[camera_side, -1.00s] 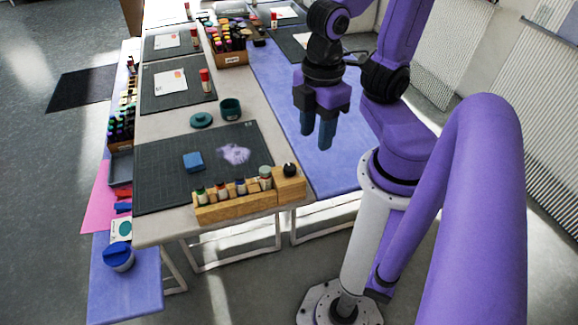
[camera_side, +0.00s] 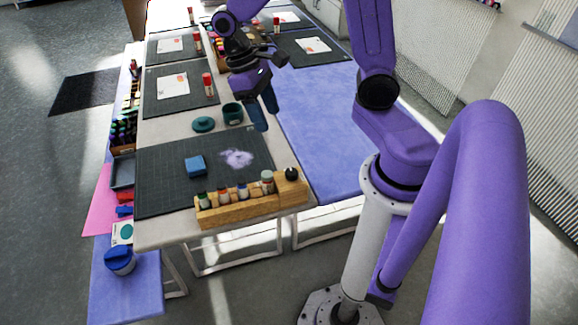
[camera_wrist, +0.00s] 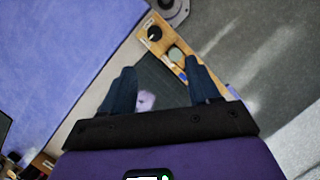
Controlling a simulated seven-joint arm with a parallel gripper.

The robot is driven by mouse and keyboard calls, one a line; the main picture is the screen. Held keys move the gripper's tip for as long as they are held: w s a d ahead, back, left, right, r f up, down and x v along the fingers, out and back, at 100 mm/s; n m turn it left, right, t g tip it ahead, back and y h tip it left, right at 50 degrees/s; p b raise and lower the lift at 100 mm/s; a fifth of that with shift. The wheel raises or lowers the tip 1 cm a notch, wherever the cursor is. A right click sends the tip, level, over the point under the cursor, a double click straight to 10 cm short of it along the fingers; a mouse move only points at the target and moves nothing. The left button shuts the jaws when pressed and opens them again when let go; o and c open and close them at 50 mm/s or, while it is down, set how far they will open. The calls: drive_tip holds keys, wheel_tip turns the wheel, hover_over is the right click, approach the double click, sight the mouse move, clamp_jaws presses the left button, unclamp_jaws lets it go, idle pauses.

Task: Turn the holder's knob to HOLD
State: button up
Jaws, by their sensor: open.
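The wooden holder (camera_side: 240,209) stands at the near right edge of the table and carries a row of small bottles. Its black knob (camera_side: 291,174) is on top of the block at the right end. The holder (camera_wrist: 163,46) and knob (camera_wrist: 154,33) also show at the top of the wrist view, beyond the fingertips. The knob's setting and any lettering are too small to read. My gripper (camera_side: 266,114) is open and empty, in the air above the table's right side, behind the knob. In the wrist view my gripper (camera_wrist: 160,78) has its fingers wide apart.
A dark cutting mat (camera_side: 160,200) with a blue block (camera_side: 195,165) and a pale purple smear lies behind the holder. A teal cup (camera_side: 233,113) and round lid (camera_side: 203,125) stand farther back. A blue surface (camera_side: 320,150) lies to the right.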

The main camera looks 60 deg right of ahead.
drive_tip(key=w+d+m, duration=0.2)
approach(291, 171)
drive_tip(key=shift+g, duration=0.3)
drive_tip(key=x, duration=0.8)
drive_tip(key=shift+w+f, duration=0.1)
drive_tip(key=shift+f, duration=0.2)
drive_tip(key=c, duration=1)
